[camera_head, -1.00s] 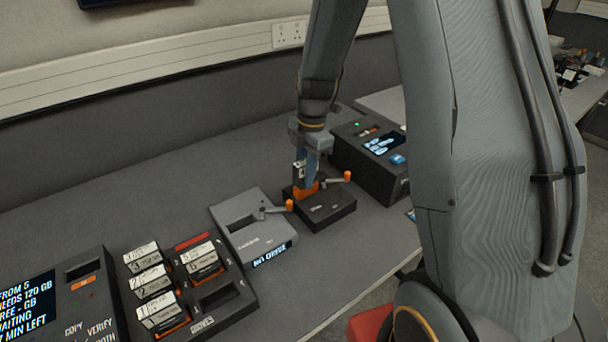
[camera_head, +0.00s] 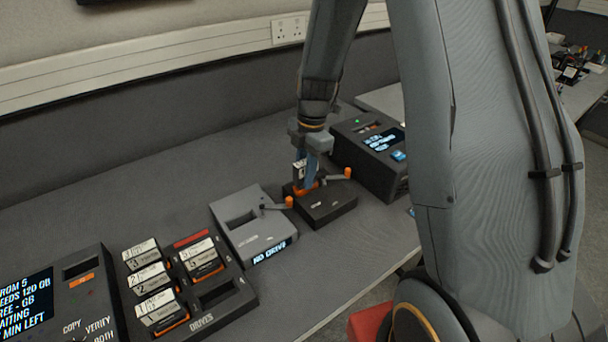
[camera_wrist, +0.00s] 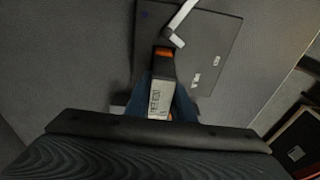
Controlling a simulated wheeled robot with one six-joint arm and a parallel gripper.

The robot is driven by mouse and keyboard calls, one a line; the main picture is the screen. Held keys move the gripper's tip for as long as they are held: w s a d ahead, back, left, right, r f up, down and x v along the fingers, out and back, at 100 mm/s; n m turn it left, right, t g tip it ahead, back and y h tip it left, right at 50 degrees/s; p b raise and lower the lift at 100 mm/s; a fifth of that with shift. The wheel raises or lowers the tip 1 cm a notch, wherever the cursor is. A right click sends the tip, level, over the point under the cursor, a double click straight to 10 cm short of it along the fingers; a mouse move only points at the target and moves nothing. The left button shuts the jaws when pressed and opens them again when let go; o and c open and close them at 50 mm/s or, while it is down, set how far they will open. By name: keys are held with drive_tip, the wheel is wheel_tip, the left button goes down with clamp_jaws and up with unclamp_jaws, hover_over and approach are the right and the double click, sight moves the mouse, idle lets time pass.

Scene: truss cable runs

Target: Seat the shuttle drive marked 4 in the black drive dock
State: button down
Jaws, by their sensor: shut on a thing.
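My gripper (camera_head: 309,184) is shut on a shuttle drive (camera_head: 300,168) with a white label; its number cannot be read. It holds the drive upright at the slot of the black drive dock (camera_head: 332,210). The fingers hide the slot mouth, so I cannot tell how deep the drive sits. Orange shows at the base of the fingers. The dock's lever with an orange knob (camera_head: 347,173) sticks out to the right. In the wrist view, the drive's label (camera_wrist: 156,98) shows between the blue fingers, with the dock's dark top (camera_wrist: 207,52) beyond.
A grey dock (camera_head: 262,232) reading "NO DRIVE" stands just left, its orange-knobbed lever (camera_head: 289,202) close to the black dock. A rack (camera_head: 238,303) holds several drives and has one empty bay. The front table edge is near.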

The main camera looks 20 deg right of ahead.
sight(304, 162)
drive_tip(key=shift+f+b, duration=0.35)
drive_tip(key=shift+f, duration=0.25)
idle(0.5)
drive_tip(key=c, duration=1.1)
unclamp_jaws()
drive_tip(key=shift+r, duration=0.1)
drive_tip(key=shift+r+p, duration=2.45)
drive_tip(key=shift+r, duration=1.25)
